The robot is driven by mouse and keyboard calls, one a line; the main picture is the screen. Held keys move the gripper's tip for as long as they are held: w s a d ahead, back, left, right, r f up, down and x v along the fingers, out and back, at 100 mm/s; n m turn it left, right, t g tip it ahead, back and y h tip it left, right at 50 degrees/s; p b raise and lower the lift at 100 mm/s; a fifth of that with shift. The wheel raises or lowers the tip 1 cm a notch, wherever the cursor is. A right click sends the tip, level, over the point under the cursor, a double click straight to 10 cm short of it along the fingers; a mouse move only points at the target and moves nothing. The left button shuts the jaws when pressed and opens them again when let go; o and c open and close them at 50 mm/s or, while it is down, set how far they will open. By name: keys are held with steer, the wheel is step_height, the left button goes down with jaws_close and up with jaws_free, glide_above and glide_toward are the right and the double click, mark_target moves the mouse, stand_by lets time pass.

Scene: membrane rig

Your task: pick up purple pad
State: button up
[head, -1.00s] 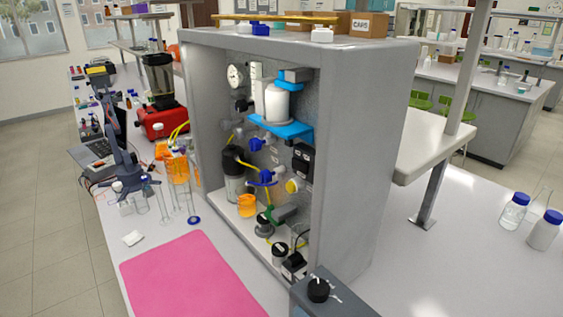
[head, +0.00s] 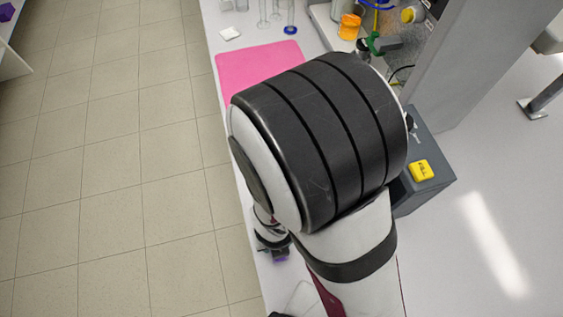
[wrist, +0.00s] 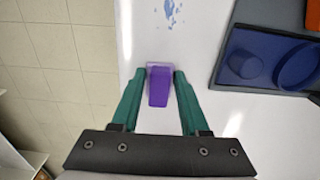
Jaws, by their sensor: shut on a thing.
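The purple pad (wrist: 159,86) is a small block in the middle of the wrist view, over the white bench near its left edge. My gripper (wrist: 159,76) has two green fingers, one on each side of the pad, shut on it. In the head view a small purple patch of the pad (head: 281,257) shows below my wrist at the bench edge. My own arm hides most of the gripper there. I cannot tell whether the pad is clear of the bench.
A dark blue tray (wrist: 232,52) lies right of the gripper in the wrist view. Blue spots (wrist: 169,11) mark the bench ahead. The pink mat (head: 240,72) lies beyond my arm, and a grey box with a yellow button (head: 420,170) stands to its right. Floor drops away left.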

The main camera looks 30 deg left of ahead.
jaws_close()
steer(key=shift+r, duration=0.1)
step_height(320, 180, up, 10)
steer(key=shift+f, duration=0.1)
